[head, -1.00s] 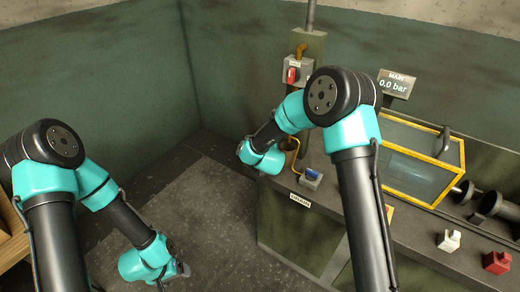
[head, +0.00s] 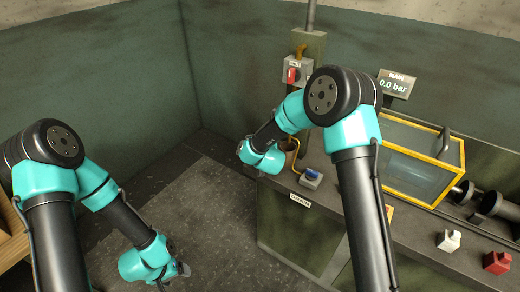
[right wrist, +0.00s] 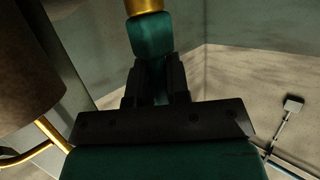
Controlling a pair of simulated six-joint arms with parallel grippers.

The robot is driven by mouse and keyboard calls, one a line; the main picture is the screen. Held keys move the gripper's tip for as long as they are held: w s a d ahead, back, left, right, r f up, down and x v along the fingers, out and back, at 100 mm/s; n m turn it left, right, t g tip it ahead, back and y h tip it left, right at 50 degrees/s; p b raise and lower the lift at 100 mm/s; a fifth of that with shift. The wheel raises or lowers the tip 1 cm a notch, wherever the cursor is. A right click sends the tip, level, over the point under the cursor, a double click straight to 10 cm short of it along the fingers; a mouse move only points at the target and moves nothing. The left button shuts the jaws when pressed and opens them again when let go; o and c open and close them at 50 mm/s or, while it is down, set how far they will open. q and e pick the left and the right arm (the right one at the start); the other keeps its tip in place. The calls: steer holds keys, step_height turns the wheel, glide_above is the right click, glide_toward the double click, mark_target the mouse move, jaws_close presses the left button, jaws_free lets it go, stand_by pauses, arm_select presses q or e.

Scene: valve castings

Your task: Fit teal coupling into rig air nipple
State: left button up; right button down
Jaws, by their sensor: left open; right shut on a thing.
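In the right wrist view, my right gripper (right wrist: 155,84) is shut on the teal coupling (right wrist: 152,38). A brass part (right wrist: 143,5) meets the coupling's far end at the top edge. I cannot tell whether it belongs to the coupling or is the rig's nipple. In the head view, my right wrist hangs at the bench's left end, beside a brown cylinder, and hides its own gripper and the coupling. My left gripper (head: 182,270) is open and low over the floor, away from the bench.
The brown cylinder (right wrist: 25,65) and a yellow hose (right wrist: 45,138) are close on the left in the wrist view. The display (head: 395,85) reads 0.0 bar.

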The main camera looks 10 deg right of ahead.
steer(key=shift+s+f, duration=0.1)
steer(key=shift+r, duration=0.35)
step_height(320, 180, up, 3)
steer(key=s+a+r, duration=0.1)
steer(key=s+a, duration=0.1)
steer(key=s, duration=1.3)
steer(key=shift+s+a+r, duration=0.2)
steer(key=shift+s+a, duration=0.15)
